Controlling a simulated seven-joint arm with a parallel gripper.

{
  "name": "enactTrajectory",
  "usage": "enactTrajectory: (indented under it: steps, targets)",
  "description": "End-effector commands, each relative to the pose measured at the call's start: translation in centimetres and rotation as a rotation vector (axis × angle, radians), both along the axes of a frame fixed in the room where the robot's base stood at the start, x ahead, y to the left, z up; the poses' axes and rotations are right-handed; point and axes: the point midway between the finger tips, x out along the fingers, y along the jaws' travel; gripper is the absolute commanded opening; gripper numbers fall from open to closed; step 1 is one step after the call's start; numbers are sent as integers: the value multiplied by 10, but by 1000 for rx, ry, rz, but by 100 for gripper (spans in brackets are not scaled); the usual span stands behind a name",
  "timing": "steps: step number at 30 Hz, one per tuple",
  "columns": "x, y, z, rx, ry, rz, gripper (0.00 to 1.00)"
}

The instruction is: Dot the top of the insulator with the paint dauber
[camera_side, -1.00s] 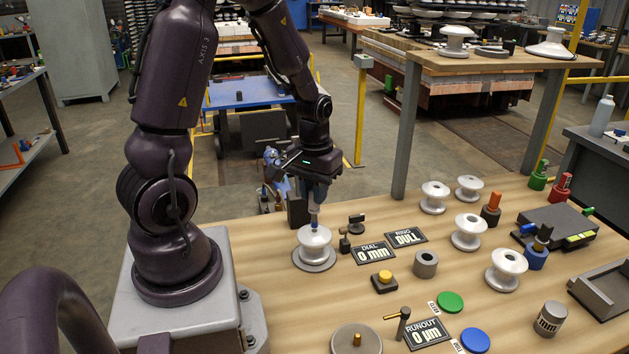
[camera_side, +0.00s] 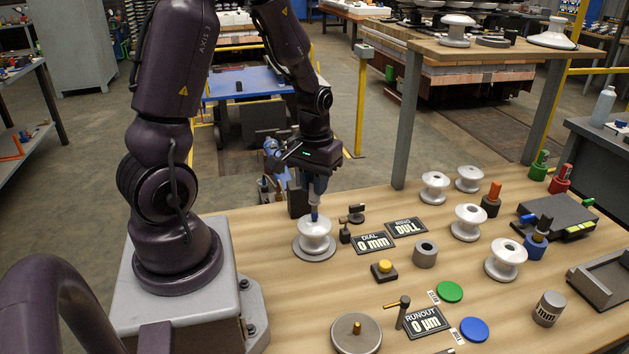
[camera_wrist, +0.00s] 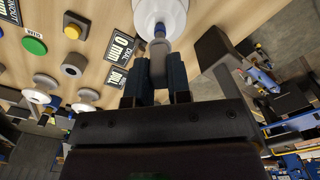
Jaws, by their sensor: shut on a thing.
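The insulator (camera_side: 314,235) is a white, glossy spool on a round grey plate (camera_side: 310,254) at the near left of the bench. Its upper part also shows at the top of the wrist view (camera_wrist: 172,12). My gripper (camera_side: 316,190) is above it, shut on a paint dauber (camera_wrist: 158,60). The dauber has a grey body and a blue tip (camera_side: 314,214) and points down, roughly upright. The tip is at the middle of the insulator's top. I cannot tell whether it touches. Its upper end is hidden between my gripper's fingers (camera_wrist: 157,80).
Dial and ring readouts (camera_side: 373,243) and a small black stand (camera_side: 345,233) are just right of the insulator. A yellow button (camera_side: 384,268) is nearer. Several white spools (camera_side: 468,222) and coloured pots (camera_side: 536,245) stand farther right. A dark block (camera_side: 298,203) is close behind my gripper.

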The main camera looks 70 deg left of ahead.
Motion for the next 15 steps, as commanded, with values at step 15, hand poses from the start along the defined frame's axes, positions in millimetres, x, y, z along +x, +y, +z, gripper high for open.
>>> enactTrajectory:
  steps: [15]
  targets:
    - [0,0,-7,-1,1,0,0]
